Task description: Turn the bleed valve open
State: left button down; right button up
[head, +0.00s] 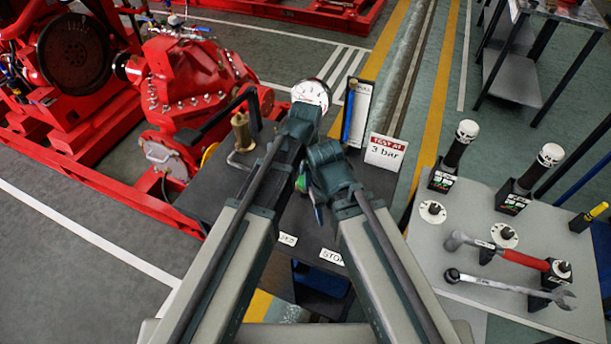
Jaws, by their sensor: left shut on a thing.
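My two arms meet over the dark test bench (220,190). My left gripper (301,178) is below its wrist, largely covered by the arms, and is shut on a small part with green on it, seemingly the bleed valve (302,184). Most of that part is hidden, so I cannot tell its turn angle. My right gripper (318,205) is close beside it on the right; its jaws are hidden. A round white gauge (310,92) stands just behind the wrists; its reading is too small to tell.
A brass fitting (241,132) and a black lever (215,118) stand left of my arms. A sign (385,152) reads "TEST AT 3 bar". A red pumpset (190,80) stands at left.

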pick_arm(q)
jog(key=n, duration=0.4)
jog(key=shift+n, duration=0.3)
jog(key=n, duration=0.4)
jog(key=shift+n, duration=0.3)
jog(key=n, duration=0.4)
jog(key=shift+n, duration=0.3)
jog(key=shift+a+n, duration=0.1)
jog(key=shift+n, duration=2)
jog(key=shift+c, duration=1.2)
grip_release()
jog(key=shift+r, duration=0.15)
pick_arm(e)
jog(key=shift+r, duration=0.2)
